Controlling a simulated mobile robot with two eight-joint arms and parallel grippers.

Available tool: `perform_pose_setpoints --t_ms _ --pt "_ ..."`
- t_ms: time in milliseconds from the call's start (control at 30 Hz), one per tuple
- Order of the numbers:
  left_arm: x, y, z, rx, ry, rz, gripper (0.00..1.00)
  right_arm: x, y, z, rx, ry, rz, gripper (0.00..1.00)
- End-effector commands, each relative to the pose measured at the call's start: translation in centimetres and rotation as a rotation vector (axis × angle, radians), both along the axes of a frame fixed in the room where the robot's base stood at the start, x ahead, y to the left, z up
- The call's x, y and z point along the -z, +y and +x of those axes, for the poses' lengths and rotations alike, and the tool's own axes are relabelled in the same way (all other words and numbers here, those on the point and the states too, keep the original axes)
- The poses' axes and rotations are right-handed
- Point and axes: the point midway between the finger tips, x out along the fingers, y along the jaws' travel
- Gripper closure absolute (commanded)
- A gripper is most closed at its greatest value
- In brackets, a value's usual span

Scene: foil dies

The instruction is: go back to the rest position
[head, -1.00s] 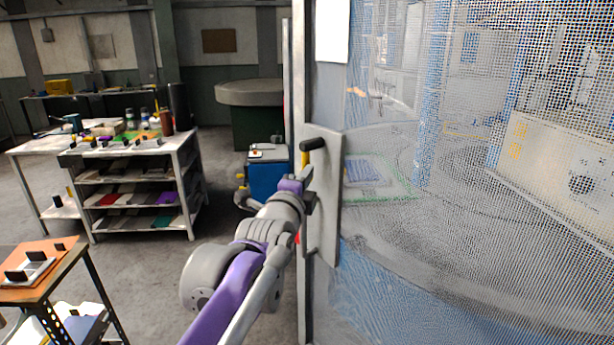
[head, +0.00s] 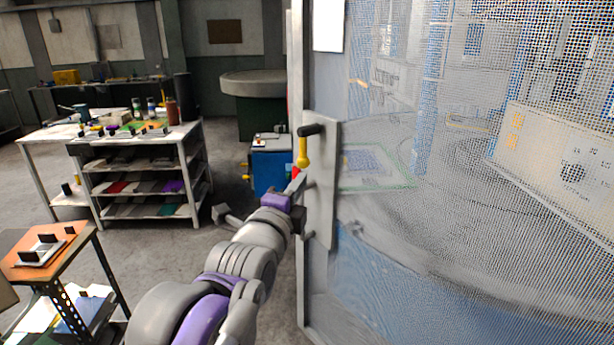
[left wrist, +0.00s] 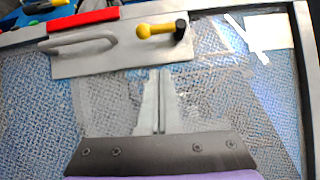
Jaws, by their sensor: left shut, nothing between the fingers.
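My left gripper (head: 298,184) is shut and empty, in front of the door's handle plate. In the left wrist view its closed fingers (left wrist: 161,72) point at the lower edge of the handle plate (left wrist: 120,65), over the mesh. I cannot tell whether they touch it. The plate carries a grey pull handle (left wrist: 80,45) and a yellow lever (left wrist: 155,30) with a black end. In the head view the lever (head: 303,152) hangs down just above my gripper. My right gripper is not in view.
The mesh door (head: 430,220) fills the right side. A shelf unit (head: 140,150) and a small orange-topped stand (head: 48,258) are at the left. A blue cabinet (head: 270,172) stands behind my gripper. Grey floor is open between shelf and door.

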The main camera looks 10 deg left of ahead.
Motion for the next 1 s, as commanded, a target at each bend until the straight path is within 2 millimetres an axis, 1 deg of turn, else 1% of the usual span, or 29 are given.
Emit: perform_pose_setpoints --t_ms 33,100,200,533,567,633,667,767,800,867,900,967,1000 --pt "0.0 0.0 -0.6 0.000 0.000 0.000 1.00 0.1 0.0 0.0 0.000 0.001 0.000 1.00" --pt "0.0 0.1 -1.1 0.000 0.000 0.000 1.00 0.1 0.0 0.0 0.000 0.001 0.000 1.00" --pt "0.0 0.1 -1.5 0.000 0.000 0.000 1.00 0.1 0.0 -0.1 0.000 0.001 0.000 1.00" --pt "0.0 0.1 -1.5 0.000 0.001 -0.002 1.00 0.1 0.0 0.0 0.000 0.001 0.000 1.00" --pt "0.2 0.2 -1.6 0.000 0.006 -0.008 1.00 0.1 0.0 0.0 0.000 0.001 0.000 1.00" --pt "1.4 0.3 -1.9 -0.001 0.039 -0.046 1.00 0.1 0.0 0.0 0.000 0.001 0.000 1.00" --pt "2.2 0.4 -2.1 -0.003 0.064 -0.076 1.00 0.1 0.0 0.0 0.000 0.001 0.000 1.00" --pt "7.0 0.9 -3.5 -0.024 0.199 -0.238 1.00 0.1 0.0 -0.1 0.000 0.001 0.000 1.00" --pt "9.6 1.2 -4.4 -0.045 0.270 -0.325 1.00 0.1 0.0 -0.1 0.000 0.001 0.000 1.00" --pt "13.7 1.7 -6.1 -0.092 0.386 -0.470 1.00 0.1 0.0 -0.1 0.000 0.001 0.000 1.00" --pt "16.5 2.0 -7.5 -0.136 0.460 -0.569 1.00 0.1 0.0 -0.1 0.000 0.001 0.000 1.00" --pt "20.6 2.5 -9.8 -0.214 0.566 -0.714 1.00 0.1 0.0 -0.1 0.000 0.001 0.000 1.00" --pt "23.2 2.8 -11.4 -0.275 0.631 -0.809 1.00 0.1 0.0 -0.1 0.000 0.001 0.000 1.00"
